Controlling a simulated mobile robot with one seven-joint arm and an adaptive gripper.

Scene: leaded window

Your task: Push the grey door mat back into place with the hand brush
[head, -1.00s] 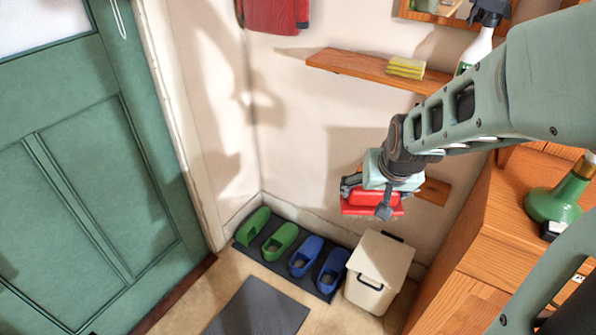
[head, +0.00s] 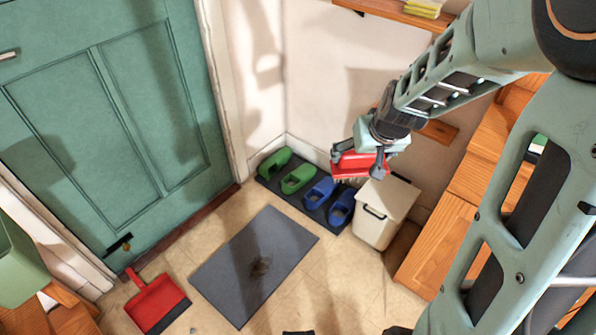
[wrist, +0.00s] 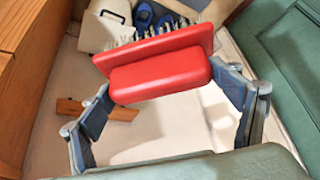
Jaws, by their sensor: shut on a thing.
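The grey door mat (head: 240,280) lies on the tiled floor in front of the green door, set at an angle, with a dark dirty patch near its middle. My gripper (head: 362,158) is shut on the red hand brush (head: 352,166) and holds it in the air, above and beyond the mat to the right, near the white bin. In the wrist view the hand brush (wrist: 160,72) lies across between the two fingers (wrist: 165,112), its pale bristles facing away from the gripper. The brush is well apart from the mat.
A red dustpan (head: 155,302) lies on the floor left of the mat. Green and blue clogs stand on a dark tray (head: 268,183) by the wall. The white bin (head: 385,208) stands beside them, near a wooden cabinet (head: 440,228). A wooden shelf (head: 400,12) is above.

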